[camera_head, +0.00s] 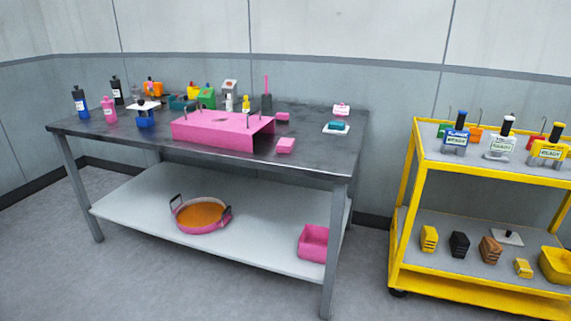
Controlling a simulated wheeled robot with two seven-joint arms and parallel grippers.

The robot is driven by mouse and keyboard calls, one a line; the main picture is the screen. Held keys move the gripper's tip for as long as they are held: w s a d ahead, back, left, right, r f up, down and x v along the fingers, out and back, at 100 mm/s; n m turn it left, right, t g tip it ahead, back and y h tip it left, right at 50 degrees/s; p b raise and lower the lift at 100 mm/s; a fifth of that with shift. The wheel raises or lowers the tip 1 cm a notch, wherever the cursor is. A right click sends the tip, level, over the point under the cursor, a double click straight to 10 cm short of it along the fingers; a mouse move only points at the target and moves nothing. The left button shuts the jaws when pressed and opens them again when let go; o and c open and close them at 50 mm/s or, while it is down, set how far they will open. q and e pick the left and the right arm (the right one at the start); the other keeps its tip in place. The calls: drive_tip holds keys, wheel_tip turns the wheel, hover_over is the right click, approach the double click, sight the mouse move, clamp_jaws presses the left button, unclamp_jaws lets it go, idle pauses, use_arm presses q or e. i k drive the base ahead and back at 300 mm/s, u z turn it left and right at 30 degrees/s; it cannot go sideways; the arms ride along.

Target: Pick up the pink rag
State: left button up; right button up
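Small pink pieces that could be the pink rag lie on the dark table, and I cannot tell which one is it. One pink block-like piece (286,146) lies near the front edge, right of the pink bench-like stand. A smaller pink piece (282,117) lies behind it. Another pink and white item (341,109) stands at the back right. Neither of my grippers is in view.
The dark table (315,155) also holds the pink stand (215,133), bottles and tools at the back left, and a teal item on a white plate (336,128). The shelf below holds an orange-filled pink pan (201,214) and pink bin (313,243). A yellow cart (405,190) stands right.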

sight(284, 145)
drive_tip(key=u, duration=0.9)
drive_tip(key=i, duration=0.4)
drive_tip(key=u, duration=0.6)
drive_tip(key=i, duration=1.1)
drive_tip(key=z, duration=0.1)
